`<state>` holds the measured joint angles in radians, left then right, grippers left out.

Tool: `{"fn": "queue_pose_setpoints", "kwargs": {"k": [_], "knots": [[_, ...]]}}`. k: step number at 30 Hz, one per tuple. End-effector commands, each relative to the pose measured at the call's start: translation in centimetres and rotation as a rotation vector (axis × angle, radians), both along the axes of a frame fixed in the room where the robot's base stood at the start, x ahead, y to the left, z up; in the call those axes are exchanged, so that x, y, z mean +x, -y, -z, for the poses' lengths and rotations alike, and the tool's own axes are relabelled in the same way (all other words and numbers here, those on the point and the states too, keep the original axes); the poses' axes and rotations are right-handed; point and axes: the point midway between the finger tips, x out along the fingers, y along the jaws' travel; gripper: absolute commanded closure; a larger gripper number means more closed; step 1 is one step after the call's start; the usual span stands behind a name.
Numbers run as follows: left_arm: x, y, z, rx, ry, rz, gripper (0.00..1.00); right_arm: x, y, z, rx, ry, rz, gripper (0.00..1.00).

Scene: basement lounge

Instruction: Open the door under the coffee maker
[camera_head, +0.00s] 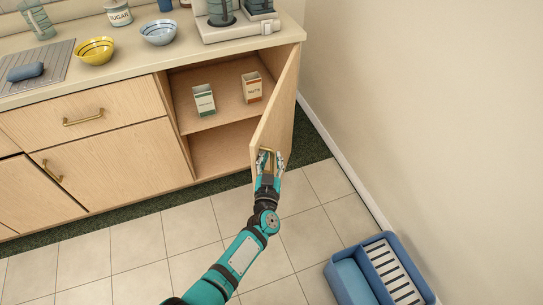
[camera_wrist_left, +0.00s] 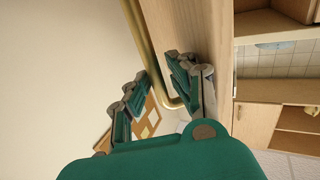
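The coffee maker (camera_head: 237,27) stands on the counter at the top of the head view. The light wooden door (camera_head: 277,104) under it stands wide open, swung out from the right side of the cabinet. My left gripper (camera_head: 270,160) is at the door's free edge, by its brass handle (camera_head: 266,150). In the left wrist view, the brass handle (camera_wrist_left: 148,45) passes between the two fingers of my left gripper (camera_wrist_left: 160,76). The fingers are spread, with gaps beside the handle. The door face (camera_wrist_left: 193,30) is close to the right finger. My right gripper is out of view.
The open cabinet (camera_head: 215,95) holds two small cartons on its shelf, one green and white (camera_head: 204,101), one orange and white (camera_head: 252,88). A blue bin (camera_head: 378,273) stands on the floor at lower right, near the wall (camera_head: 430,110). The tiles left of my arm are clear.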

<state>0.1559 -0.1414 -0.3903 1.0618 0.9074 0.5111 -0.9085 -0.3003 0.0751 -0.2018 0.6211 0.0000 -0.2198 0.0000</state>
Motion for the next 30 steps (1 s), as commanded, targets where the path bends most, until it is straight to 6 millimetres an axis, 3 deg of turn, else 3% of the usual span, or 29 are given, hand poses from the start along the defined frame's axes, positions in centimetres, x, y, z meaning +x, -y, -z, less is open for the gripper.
{"fn": "queue_pose_setpoints", "kwargs": {"k": [10,24,30], "knots": [[-0.8,0.0,-0.2,-0.003,0.002,-0.001,0.77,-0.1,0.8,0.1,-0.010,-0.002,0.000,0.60],[-10.0,-0.2,-0.2,-0.001,0.001,-0.002,0.77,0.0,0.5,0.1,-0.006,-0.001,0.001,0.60],[-11.8,-0.2,-0.3,-0.001,0.002,-0.002,0.77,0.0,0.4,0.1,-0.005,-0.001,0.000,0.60]]}}
